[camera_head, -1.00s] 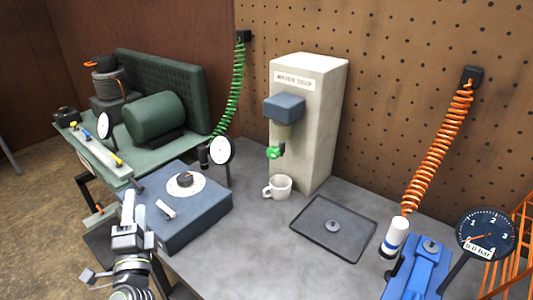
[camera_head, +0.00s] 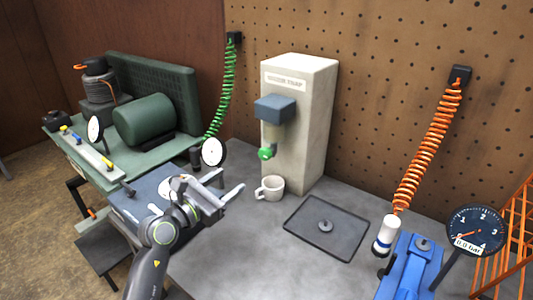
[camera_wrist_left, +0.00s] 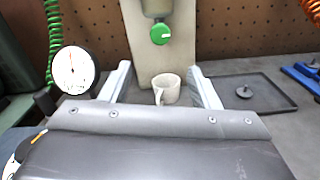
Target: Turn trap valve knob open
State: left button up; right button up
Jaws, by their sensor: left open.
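The trap valve knob (camera_head: 265,153) is a small green round knob under the trap's bowl, on the front of a pale upright block. It also shows in the left wrist view (camera_wrist_left: 160,35) at the top centre, with a pale mark on its face. My left gripper (camera_head: 231,184) is open and empty, to the left of the knob and lower in the head view. In the left wrist view its two fingers (camera_wrist_left: 160,80) stand apart, with the knob above and beyond them. My right gripper is not in view.
A white mug (camera_head: 270,188) stands on the grey bench below the knob. A round white gauge (camera_head: 214,152) stands close to my left gripper. A dark tray (camera_head: 326,228) lies to the right. A blue-grey box (camera_head: 130,204) sits under my left arm.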

aim_at(263, 156)
pick_arm(q)
jog(key=x, duration=1.7)
jog(key=c, duration=1)
jog(key=shift+r+n+p, duration=0.3)
jog(key=shift+n+p, duration=0.7)
jog(key=shift+p, duration=0.25)
jog(key=shift+s+f+n+p, duration=0.1)
jog(key=shift+n+p, duration=0.5)
jog(key=shift+n, duration=0.2)
jog(key=shift+f+n, duration=0.15)
jog(key=shift+n, duration=0.15)
